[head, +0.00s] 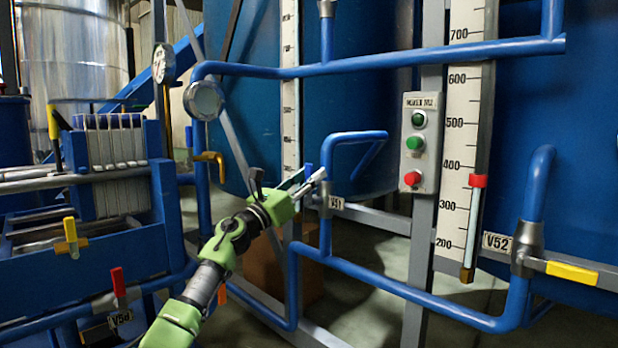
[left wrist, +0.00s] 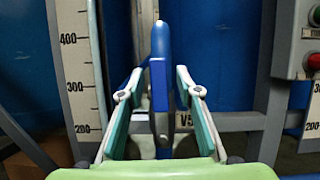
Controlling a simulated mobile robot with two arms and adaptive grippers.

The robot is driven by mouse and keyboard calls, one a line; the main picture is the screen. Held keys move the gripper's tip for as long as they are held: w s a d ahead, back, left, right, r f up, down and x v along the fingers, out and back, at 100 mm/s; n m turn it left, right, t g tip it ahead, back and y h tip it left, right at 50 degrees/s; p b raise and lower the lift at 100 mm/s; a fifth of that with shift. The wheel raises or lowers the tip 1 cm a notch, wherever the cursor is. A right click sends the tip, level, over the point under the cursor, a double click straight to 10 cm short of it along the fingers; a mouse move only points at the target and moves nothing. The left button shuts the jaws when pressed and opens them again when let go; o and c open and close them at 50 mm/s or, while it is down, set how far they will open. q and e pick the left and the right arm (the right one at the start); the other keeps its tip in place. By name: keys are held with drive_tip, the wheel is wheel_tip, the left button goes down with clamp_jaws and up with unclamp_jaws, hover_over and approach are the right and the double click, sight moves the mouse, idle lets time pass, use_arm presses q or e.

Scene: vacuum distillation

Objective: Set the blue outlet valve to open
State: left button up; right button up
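The blue outlet valve's handle (head: 309,171) is a short blue lever at the V51 label (head: 336,203), on the blue pipe in the middle of the head view. In the left wrist view the blue handle (left wrist: 160,85) stands upright in the centre. My left gripper (head: 306,183) is at this valve. Its fingers (left wrist: 155,88) are apart, one on each side of the handle, with a visible gap on both sides. The valve body is partly hidden behind the gripper. My right gripper is not in view.
Valve V52 with a yellow handle (head: 572,272) is at the right. A button box (head: 420,142) stands on a grey post right of the valve. Blue pipes (head: 390,283) run below and above the gripper. Yellow (head: 71,238) and red (head: 118,282) handles are at the left.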

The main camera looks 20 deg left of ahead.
use_arm(q)
drive_tip(key=shift+s+a+f, duration=0.15)
drive_tip(key=shift+s+f, duration=0.1)
drive_tip(key=shift+s, duration=0.15)
drive_tip(key=s+a, duration=0.4)
drive_tip(key=s, duration=0.7)
drive_tip(key=shift+s, duration=0.3)
